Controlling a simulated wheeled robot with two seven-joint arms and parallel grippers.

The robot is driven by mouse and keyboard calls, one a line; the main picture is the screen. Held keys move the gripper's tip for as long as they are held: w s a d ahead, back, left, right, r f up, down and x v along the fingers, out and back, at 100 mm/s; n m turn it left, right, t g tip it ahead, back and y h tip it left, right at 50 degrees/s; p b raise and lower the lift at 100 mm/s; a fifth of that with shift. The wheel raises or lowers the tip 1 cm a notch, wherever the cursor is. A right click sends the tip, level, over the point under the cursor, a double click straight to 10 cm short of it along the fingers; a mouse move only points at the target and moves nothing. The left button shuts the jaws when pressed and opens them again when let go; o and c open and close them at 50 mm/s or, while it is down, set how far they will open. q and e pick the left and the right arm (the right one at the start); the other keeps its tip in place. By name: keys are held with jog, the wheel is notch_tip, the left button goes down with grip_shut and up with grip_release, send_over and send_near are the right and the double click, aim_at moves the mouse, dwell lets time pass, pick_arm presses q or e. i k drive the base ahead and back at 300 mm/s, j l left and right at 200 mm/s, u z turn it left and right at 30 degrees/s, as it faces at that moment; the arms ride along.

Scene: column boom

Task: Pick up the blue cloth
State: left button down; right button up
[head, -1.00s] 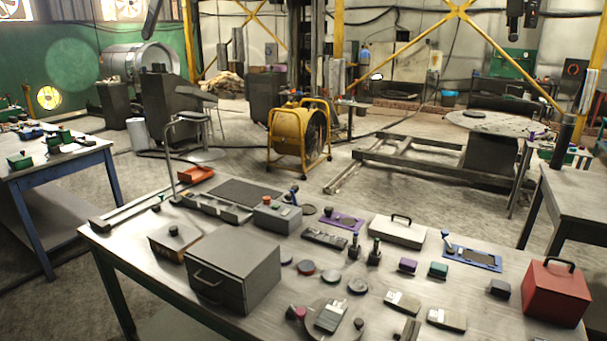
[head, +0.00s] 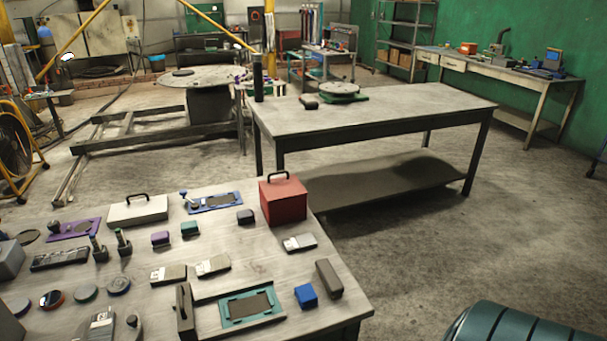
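A small bright blue item (head: 306,295) lies on the near workbench (head: 225,240), close to its right end. It looks like a compact block, and I cannot tell whether it is the folded blue cloth. It sits between a teal-framed plate (head: 233,310) on its left and a grey-brown block (head: 329,279) on its right. No other thing in view looks clearly like a blue cloth. Neither of my grippers is in view.
A red box (head: 283,200) and a blue plate (head: 214,201) stand along the bench's far edge, with several small tools and blocks around. A second table (head: 400,112) stands behind. A dark teal ribbed object (head: 510,325) fills the bottom right. Floor between is clear.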

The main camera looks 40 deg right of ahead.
aim_at(305, 295)
jog(key=z, duration=0.45)
jog(key=l+z, duration=0.15)
jog(key=z, duration=0.7)
jog(key=u, duration=1)
jog(key=i+j+z, duration=0.15)
jog(key=j+z, duration=0.2)
jog(key=i+j+z, duration=0.1)
jog(key=j+z, duration=0.65)
jog(key=j, duration=0.15)
